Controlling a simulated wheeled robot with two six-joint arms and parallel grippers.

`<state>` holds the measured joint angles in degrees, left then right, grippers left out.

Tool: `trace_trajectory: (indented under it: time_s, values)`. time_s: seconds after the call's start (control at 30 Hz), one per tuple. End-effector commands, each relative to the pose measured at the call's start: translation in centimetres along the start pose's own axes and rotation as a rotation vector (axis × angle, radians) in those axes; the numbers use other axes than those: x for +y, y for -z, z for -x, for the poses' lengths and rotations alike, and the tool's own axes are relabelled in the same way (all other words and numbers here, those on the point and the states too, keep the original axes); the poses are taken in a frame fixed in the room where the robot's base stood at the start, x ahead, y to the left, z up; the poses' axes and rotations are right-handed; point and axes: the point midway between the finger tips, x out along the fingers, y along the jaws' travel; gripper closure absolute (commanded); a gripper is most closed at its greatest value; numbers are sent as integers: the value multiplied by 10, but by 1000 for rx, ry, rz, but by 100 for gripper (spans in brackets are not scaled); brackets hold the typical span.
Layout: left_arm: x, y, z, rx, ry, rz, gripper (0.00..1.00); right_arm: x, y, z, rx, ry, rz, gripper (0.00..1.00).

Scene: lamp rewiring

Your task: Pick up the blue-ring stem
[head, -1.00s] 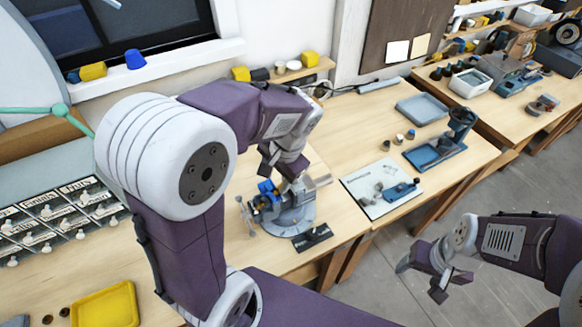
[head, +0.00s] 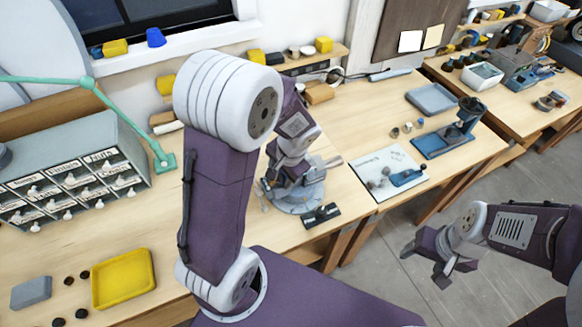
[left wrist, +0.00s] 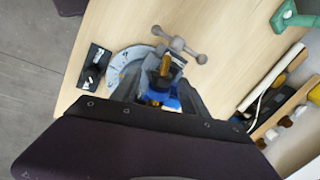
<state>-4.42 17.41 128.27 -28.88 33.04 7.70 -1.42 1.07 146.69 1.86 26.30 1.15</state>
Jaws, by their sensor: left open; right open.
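The bench vise (head: 300,195) stands on the wooden bench, mostly behind my left gripper (head: 280,172). In the left wrist view a brass-coloured stem (left wrist: 165,66) with a bright blue part (left wrist: 161,98) beside it shows at the vise (left wrist: 128,66); I take this for the blue-ring stem. My left gripper also shows in that view (left wrist: 160,97), open, with its dark fingers on either side of the blue part. I cannot tell whether they touch it. My right gripper (head: 427,264) is open and empty over the floor, away from the bench.
A black name plate (head: 321,215) lies before the vise. A white mat with parts (head: 365,187), a blue stand (head: 445,143) and a grey tray (head: 432,98) are to the right. A drawer cabinet (head: 70,150) and yellow tray (head: 122,278) are at left. A green lamp arm (head: 125,115) reaches over the cabinet.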

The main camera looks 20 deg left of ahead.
Motion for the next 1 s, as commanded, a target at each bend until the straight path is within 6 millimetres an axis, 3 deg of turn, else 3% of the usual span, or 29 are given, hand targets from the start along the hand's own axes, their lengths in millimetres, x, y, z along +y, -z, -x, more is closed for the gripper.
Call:
trace_trajectory:
  time_s: [0.03,0.2,0.23,0.67,0.9,1.0]
  values:
    - [0,0,0,0,0,0,48,0,0,0,0,0,0,35]
    - [0,0,0,0,0,0,95,0,0,0,0,0,0,35]
    - [0,0,0,1,0,0,100,0,0,0,0,0,0,35]
    - [-2,1,6,4,2,0,100,0,0,0,0,0,0,35]
    - [-12,2,43,9,2,2,100,0,0,-1,0,0,0,35]
    - [7,12,58,9,1,-6,100,0,-1,-7,0,0,0,35]
